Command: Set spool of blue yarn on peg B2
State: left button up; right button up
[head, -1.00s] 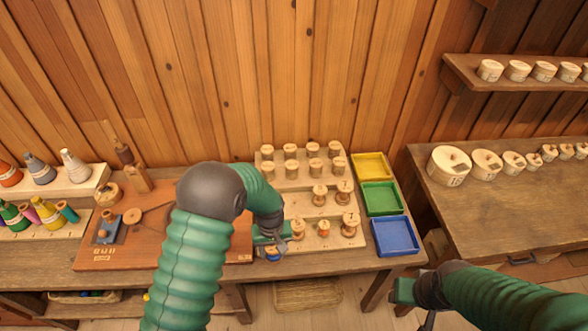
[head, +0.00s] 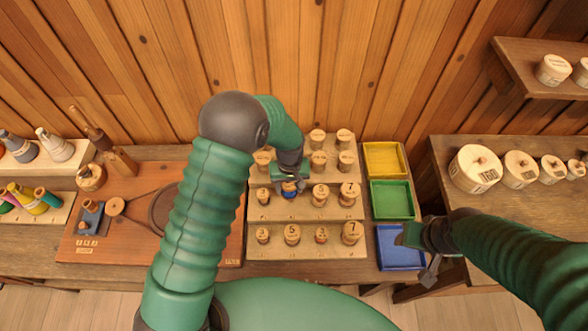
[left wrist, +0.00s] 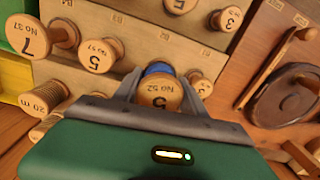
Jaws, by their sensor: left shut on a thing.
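My left gripper (head: 289,181) is shut on the spool of blue yarn (head: 290,194), over the second place from the left in the rack's middle row. In the left wrist view the spool (left wrist: 160,92) shows its wooden top marked 5 between the fingers, with blue yarn behind. The peg under it is hidden, and I cannot tell whether the spool is seated. A spool marked 3 (head: 262,196) is to its left and a spool marked 5 (head: 320,193) to its right. My right gripper (head: 424,258) is by the blue tray; its jaw opening is unclear.
The stepped rack (head: 275,250) holds several spools close around the gripper. Yellow (head: 384,159), green (head: 391,200) and blue (head: 399,247) trays lie to its right. A wooden board with a wheel (head: 140,235) lies to its left.

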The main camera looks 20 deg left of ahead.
aim_at(293, 193)
pick_arm(q)
jog(key=shift+w+d, duration=0.3)
jog(key=shift+w+d+r, duration=0.1)
jog(key=shift+d, duration=0.3)
jog(key=shift+f+b, duration=0.3)
jog(key=shift+b, duration=0.05)
jog(key=f+b, duration=0.1)
jog(key=f, duration=0.1)
jog(key=a+f+b, duration=0.1)
jog(key=f+b, duration=0.1)
jog(key=shift+f, duration=0.1)
jog(key=shift+a+f, duration=0.1)
jog(key=shift+f, duration=0.2)
jog(key=shift+d+r, duration=0.15)
jog(key=shift+d, duration=0.3)
jog(key=shift+a, duration=0.5)
pick_arm(e)
jog(key=shift+s+d+x, duration=0.1)
jog(key=shift+d+x, duration=0.05)
jog(key=shift+x, duration=0.8)
jog(key=shift+s+d+x, duration=0.15)
jog(key=shift+x, duration=0.8)
